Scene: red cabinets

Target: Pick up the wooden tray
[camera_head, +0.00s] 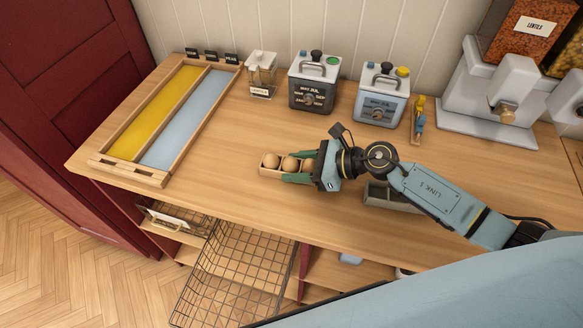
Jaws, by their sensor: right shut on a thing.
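A small wooden tray (271,174) holding round brown egg-like things (290,164) is on or just above the wooden counter, near its middle. My right gripper (298,168) reaches it from the right, with its green fingers along the tray's right part. It is shut on the tray and hides the right end. I cannot tell whether the tray's bottom touches the counter. My left gripper is not in view.
A wooden frame (127,172) with yellow and pale blue panels lies at left. A jar (261,75) and two dial canisters (313,85) stand behind. A grey divided box (378,196) sits under my right arm. A wire basket (232,270) juts out below the front edge.

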